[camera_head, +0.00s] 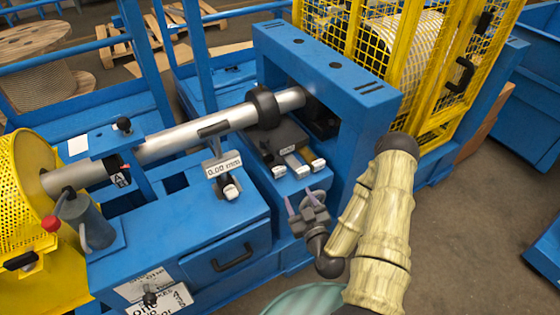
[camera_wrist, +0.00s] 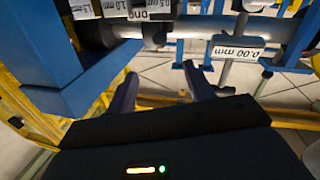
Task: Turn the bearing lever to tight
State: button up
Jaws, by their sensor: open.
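A lever with a red ball knob (camera_head: 52,224) stands at the far left, by a grey cylinder (camera_head: 92,225) under the shaft. A black knob (camera_head: 124,124) sits by a blue bracket over the shaft, near a black plate marked A and B (camera_head: 119,174). I cannot tell for sure which is the bearing lever, and no tight marking is readable. My gripper (camera_head: 304,203) is open and empty, right of the gauge and in front of the labelled blocks. In the wrist view its fingers (camera_wrist: 162,90) are apart with nothing between them.
A silver shaft (camera_head: 190,133) runs across the blue frame. Yellow guards (camera_head: 25,185) flank the machine.

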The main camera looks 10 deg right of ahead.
jog(key=shift+w+b, duration=1.2)
jog(key=shift+b, duration=0.3)
jog(key=b, duration=0.6)
send_near(282, 164)
jog(key=w, duration=0.2)
jog(key=b, duration=0.1)
jog(key=w+b, duration=0.1)
jog(key=b, duration=0.1)
jog(key=shift+w+a+f, duration=0.15)
jog(key=shift+a+f, duration=0.05)
jog(key=shift+a, duration=0.05)
jog(key=w, duration=0.5)
jog(key=w+a+p, duration=0.1)
jog(key=w, duration=0.2)
jog(key=shift+w+r, duration=0.15)
jog(key=shift+w, duration=0.1)
grip_shut()
